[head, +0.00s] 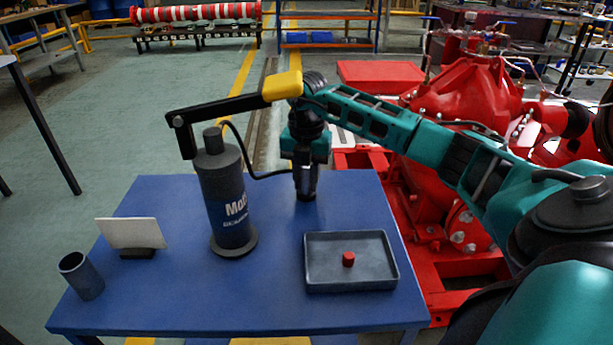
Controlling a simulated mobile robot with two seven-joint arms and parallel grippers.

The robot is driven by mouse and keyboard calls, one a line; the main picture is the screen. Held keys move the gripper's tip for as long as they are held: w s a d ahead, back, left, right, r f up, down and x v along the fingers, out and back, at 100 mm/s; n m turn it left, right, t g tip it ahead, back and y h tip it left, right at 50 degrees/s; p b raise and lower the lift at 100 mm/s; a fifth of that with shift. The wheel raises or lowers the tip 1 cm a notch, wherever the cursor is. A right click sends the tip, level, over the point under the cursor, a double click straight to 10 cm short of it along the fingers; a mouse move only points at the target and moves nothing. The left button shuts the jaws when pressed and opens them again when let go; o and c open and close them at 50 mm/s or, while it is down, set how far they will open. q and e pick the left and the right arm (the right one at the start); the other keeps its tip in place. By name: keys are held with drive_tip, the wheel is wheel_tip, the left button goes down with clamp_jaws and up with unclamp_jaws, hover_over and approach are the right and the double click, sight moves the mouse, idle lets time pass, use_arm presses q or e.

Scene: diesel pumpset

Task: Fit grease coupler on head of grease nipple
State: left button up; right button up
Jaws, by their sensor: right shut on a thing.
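A dark grey grease pump (225,195) with a white label stands upright on the blue table. Its black lever (220,108) ends in a yellow grip (282,87). A thin black hose (262,176) runs from the pump's top to my right gripper (306,190). The right gripper points down over the table's back part, right of the pump, and is shut on the hose's end, where the grease coupler appears to be. The coupler is too small and dark to make out. I cannot make out the grease nipple. My left gripper is not in view.
A grey tray (350,286) with a red cap (348,259) lies at the table's (190,318) front right. A white card (130,233) and a grey cup (82,277) stand at left. The red pumpset (465,95) stands behind my right arm.

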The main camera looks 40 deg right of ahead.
clamp_jaws()
